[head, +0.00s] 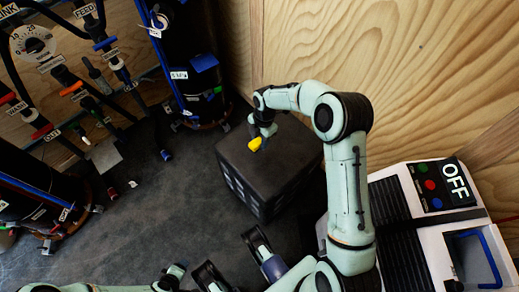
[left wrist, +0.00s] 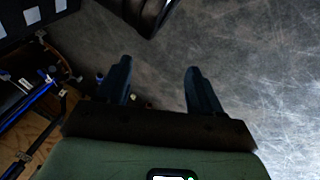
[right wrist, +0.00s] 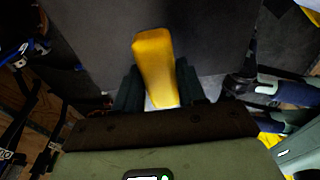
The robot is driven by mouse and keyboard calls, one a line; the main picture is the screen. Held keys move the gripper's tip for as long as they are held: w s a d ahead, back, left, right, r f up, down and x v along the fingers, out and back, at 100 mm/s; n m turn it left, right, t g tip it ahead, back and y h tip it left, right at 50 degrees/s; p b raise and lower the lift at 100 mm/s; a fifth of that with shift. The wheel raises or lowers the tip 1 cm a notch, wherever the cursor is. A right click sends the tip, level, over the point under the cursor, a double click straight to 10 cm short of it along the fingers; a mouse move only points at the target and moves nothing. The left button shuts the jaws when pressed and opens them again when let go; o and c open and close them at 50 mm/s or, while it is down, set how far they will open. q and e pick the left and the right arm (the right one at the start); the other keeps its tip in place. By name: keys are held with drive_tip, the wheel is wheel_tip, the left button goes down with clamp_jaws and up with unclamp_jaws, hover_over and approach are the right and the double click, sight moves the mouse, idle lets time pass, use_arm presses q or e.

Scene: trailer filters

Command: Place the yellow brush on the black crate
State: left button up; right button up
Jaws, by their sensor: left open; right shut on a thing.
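The yellow brush (head: 255,144) is held in my right gripper (head: 262,133), over the top of the black crate (head: 290,165) in the head view. In the right wrist view the yellow brush (right wrist: 154,62) sticks out from between the two fingers, with the dark crate top (right wrist: 100,30) beyond it. I cannot tell whether the brush touches the crate. My left gripper (left wrist: 158,90) is open and empty above the grey floor in the left wrist view.
A white machine (head: 405,185) with an OFF panel stands at the right. Black cylinders (head: 190,60) and labelled pipes (head: 75,80) stand at the left. Small loose pieces (head: 112,192) lie on the floor. A wooden wall (head: 400,60) is behind the crate.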

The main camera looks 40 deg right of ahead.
wheel_tip(320, 180, down, 3)
drive_tip(key=shift+f, duration=0.1)
use_arm(q)
drive_tip(key=shift+g, duration=0.9)
drive_tip(key=shift+s+a+f+b, duration=0.15)
drive_tip(key=shift+s+f+b, duration=0.25)
drive_tip(key=shift+s+f, duration=0.6)
drive_tip(key=shift+s+a+f+b, duration=0.1)
drive_tip(key=shift+s+f+b, duration=0.3)
drive_tip(key=shift+s+f, duration=0.6)
use_arm(e)
drive_tip(key=shift+f, duration=2.1)
use_arm(q)
drive_tip(key=shift+s+r, duration=0.15)
drive_tip(key=shift+s, duration=0.1)
use_arm(e)
drive_tip(key=o, duration=0.9)
drive_tip(key=shift+o, duration=0.2)
use_arm(q)
drive_tip(key=shift+w+r, duration=0.1)
use_arm(e)
drive_tip(key=shift+r, duration=0.1)
